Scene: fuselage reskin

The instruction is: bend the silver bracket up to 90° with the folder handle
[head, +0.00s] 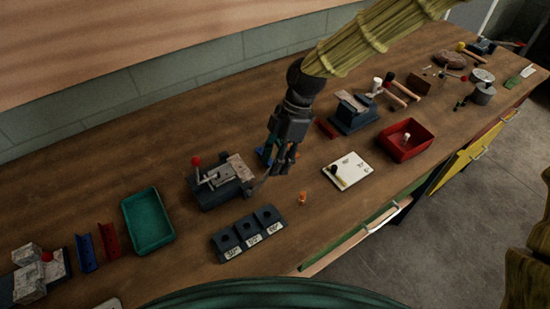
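A dark bench device with a silvery lever and a red ball knob, which looks like the folder (210,194), stands on the bench left of centre. A pale flat metal piece (240,168) lies at its right side; I cannot tell if it is the silver bracket or part of the device. My gripper (277,171) points down just right of the device, near a thin bar at its right edge. The fingertips are small and dark, so I cannot tell whether they are apart or closed, or touch the bar. A blue piece shows partly behind the fingers.
A dark block row with angle labels (248,235) stands in front. A green tray (148,220) is at left, near blue and red strips. A white card (347,171), red bin (406,140) and dark vise (353,112) are at right. Bare bench lies behind the folder.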

